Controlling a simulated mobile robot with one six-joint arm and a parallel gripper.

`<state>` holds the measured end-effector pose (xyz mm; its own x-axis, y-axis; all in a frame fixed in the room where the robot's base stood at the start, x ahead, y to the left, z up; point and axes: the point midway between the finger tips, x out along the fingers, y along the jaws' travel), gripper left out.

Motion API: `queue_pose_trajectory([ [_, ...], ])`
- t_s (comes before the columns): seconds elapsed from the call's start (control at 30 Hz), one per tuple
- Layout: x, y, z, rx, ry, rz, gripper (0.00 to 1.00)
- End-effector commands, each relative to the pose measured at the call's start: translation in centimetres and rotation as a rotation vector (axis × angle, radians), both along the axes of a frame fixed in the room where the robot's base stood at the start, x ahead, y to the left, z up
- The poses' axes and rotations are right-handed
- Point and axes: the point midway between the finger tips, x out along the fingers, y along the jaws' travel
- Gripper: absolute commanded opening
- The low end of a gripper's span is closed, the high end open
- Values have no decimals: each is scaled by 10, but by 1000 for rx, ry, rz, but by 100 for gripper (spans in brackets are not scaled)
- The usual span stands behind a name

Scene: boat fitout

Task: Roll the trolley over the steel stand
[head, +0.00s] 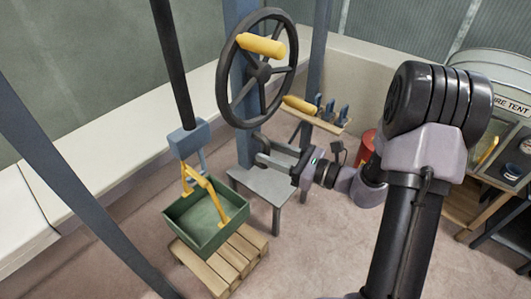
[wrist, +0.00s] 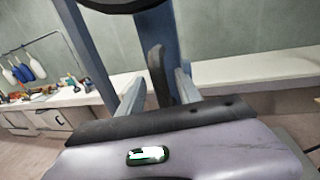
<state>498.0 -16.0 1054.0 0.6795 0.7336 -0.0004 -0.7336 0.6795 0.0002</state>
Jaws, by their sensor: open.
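A green bin (head: 205,222) with yellow sling arms (head: 200,185) is under a blue block (head: 190,139) at the lower end of a dark vertical pole; the trolley itself is not clearly in view. The bin is over a wooden pallet (head: 243,248); I cannot tell whether it touches. The grey steel stand (head: 262,188) is right of the bin, with nothing seen on it.
A small wooden rack (head: 318,122) with blue-handled tools is behind the stand, near a red can (head: 367,147). A display case marked "RE TENT" (head: 500,110) stands at right. A white bench (head: 110,145) runs along the wall. Floor is open in front.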

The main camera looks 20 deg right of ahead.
Motion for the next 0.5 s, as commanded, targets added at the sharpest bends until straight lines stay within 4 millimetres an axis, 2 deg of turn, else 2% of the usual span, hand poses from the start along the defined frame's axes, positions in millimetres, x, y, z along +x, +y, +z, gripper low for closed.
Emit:
queue_pose_trajectory([
  [0.17,10,11,0,-1,-1,1,41],
  [0.43,12,13,1,0,0,0,41],
  [0.47,12,13,1,0,0,0,39],
  [0.5,12,13,1,0,0,0,31],
])
